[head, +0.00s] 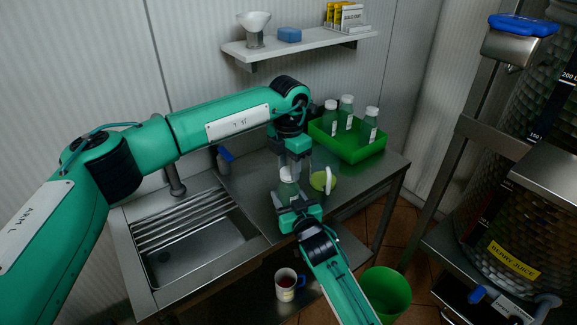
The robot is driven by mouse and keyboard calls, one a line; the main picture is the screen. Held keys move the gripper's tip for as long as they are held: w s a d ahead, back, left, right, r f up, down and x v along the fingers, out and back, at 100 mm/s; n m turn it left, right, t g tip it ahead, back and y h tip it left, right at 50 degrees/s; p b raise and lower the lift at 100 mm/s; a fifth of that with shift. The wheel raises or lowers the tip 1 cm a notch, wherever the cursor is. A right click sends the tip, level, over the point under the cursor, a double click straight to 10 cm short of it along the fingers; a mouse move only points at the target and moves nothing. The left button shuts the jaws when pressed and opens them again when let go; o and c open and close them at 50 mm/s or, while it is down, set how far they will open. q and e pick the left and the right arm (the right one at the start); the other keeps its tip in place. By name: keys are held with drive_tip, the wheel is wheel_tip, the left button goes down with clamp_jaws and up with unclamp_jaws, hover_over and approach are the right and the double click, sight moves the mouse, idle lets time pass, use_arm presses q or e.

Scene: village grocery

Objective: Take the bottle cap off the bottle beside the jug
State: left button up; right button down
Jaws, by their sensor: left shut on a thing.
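The bottle (286,190) stands on the steel counter, mostly hidden between my two grippers. Its white bottle cap (287,174) shows at the top, and I cannot tell whether it is still seated. My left gripper (290,171) points down from above and is shut on the cap. My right gripper (292,196) reaches in from the front, low at the bottle's side; its fingers are too small and covered to tell if they grip it. The yellow-green jug (318,181) with a white handle stands just right of the bottle.
A green crate (350,157) with several capped bottles stands at the back right of the counter. A sink (190,240) lies to the left. A mug (287,285) is below the counter, a green bucket (386,294) on the floor. A wall shelf (300,46) hangs above.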

use_arm(q)
drive_tip(key=n, duration=1)
drive_tip(key=shift+n, duration=0.4)
drive_tip(key=n, duration=1)
drive_tip(key=shift+n, duration=0.4)
drive_tip(key=shift+w, duration=0.1)
drive_tip(key=shift+r, duration=0.25)
drive_tip(key=shift+r, duration=0.9)
